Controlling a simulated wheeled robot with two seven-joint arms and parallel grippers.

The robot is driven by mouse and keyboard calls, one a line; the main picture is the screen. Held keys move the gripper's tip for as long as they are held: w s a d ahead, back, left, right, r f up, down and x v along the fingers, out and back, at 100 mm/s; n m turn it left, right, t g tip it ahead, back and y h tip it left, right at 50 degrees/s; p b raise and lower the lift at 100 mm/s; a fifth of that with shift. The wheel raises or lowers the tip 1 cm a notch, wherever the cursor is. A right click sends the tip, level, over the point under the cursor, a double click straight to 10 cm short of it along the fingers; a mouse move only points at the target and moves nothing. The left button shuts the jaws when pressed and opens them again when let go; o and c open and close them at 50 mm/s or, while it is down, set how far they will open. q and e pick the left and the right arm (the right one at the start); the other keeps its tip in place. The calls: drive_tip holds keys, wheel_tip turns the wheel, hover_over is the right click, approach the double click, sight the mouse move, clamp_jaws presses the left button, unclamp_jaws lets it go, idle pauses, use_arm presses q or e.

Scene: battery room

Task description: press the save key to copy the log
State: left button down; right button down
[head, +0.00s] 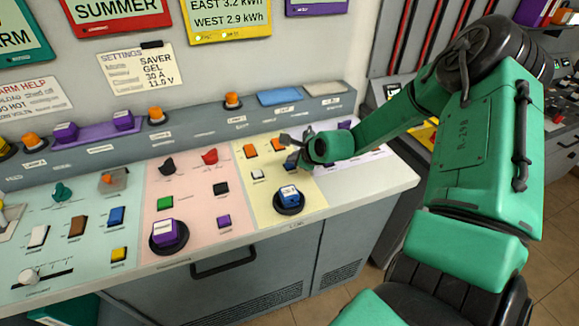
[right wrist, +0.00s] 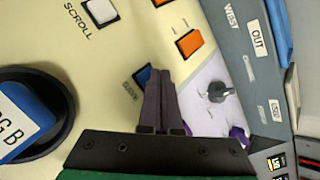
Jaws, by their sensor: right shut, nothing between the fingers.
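A small blue key (right wrist: 143,76) on the cream panel (right wrist: 100,60) shows partly in the right wrist view, its label too blurred and covered to read fully. My right gripper (right wrist: 160,72) is shut and empty, its fingertips right at the blue key and hiding part of it; I cannot tell whether they touch it. In the head view the right gripper (head: 293,160) is low over the yellow panel (head: 272,193), near its right edge. A blue block marked LOG B (right wrist: 22,112) sits in a round black holder, also in the head view (head: 289,195). My left gripper is out of view.
A white SCROLL key (right wrist: 101,11) and an orange key (right wrist: 189,42) are near the fingers. The pink panel (head: 190,190), with a purple block (head: 164,233) in a round holder, lies to the left. A grey raised ledge (head: 200,123) runs behind the panels.

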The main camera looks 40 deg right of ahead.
drive_tip(key=shift+f+b, duration=0.45)
drive_tip(key=shift+b, duration=0.15)
idle(0.7)
idle(0.4)
drive_tip(key=shift+r+p, duration=0.6)
drive_tip(key=shift+r, duration=0.25)
drive_tip(key=shift+r, duration=0.15)
wheel_tip(320, 180, up, 5)
drive_tip(key=p, duration=0.3)
drive_tip(key=shift+p, duration=0.3)
